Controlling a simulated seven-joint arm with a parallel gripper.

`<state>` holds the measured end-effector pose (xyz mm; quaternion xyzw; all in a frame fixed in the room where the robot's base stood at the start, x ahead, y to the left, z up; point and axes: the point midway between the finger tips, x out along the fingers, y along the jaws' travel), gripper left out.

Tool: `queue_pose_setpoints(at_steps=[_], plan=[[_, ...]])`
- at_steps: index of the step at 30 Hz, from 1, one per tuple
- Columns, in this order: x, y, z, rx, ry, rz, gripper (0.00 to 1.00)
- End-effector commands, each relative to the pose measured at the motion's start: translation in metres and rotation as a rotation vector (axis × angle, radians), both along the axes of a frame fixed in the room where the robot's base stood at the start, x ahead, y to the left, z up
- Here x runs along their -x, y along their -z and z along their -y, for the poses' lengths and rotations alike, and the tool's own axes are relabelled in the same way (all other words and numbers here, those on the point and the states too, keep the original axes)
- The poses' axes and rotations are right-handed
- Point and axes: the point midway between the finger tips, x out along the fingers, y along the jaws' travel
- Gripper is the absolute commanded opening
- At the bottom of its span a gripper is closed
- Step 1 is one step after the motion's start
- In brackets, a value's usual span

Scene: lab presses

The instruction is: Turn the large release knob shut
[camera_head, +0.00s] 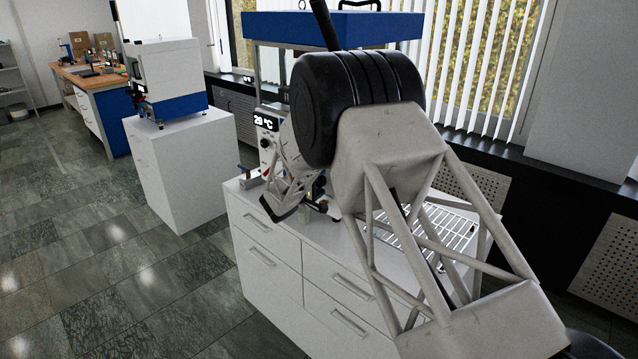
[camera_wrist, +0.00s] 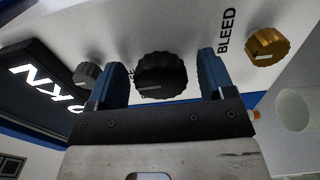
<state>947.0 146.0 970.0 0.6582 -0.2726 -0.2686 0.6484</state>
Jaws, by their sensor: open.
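The large black ridged knob (camera_wrist: 162,76) is on the press's white front panel in the wrist view, with a pale pointer mark toward its left side. A label beside it is mostly hidden. My gripper (camera_wrist: 161,66) is open, with one blue finger on each side of the knob and a narrow gap showing on both sides. I cannot tell how deep the fingers reach along it. In the head view, the press (camera_head: 335,28) with its blue top stands on a white cabinet, and my arm hides the knob there.
A brass knob (camera_wrist: 267,46) labelled BLEED is to the right, and a smaller grey knob (camera_wrist: 87,74) is close outside the left finger. A white cylinder (camera_wrist: 293,109) is at far right. In the head view, a wire rack (camera_head: 445,232) lies on the cabinet (camera_head: 270,250).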

Motion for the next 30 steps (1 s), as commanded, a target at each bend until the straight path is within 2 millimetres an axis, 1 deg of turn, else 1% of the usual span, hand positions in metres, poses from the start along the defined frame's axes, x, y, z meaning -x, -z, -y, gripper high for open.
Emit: queue_pose_setpoints(at_steps=[8, 18, 24, 30], plan=[[0.015, -0.001, -0.016, -0.001, -0.001, 0.001, 0.75], [0.045, 0.0, -0.046, -0.001, -0.001, -0.001, 0.75], [0.053, 0.0, -0.053, -0.001, 0.0, 0.001, 0.75], [0.054, 0.0, -0.054, 0.0, 0.0, 0.0, 0.75]])
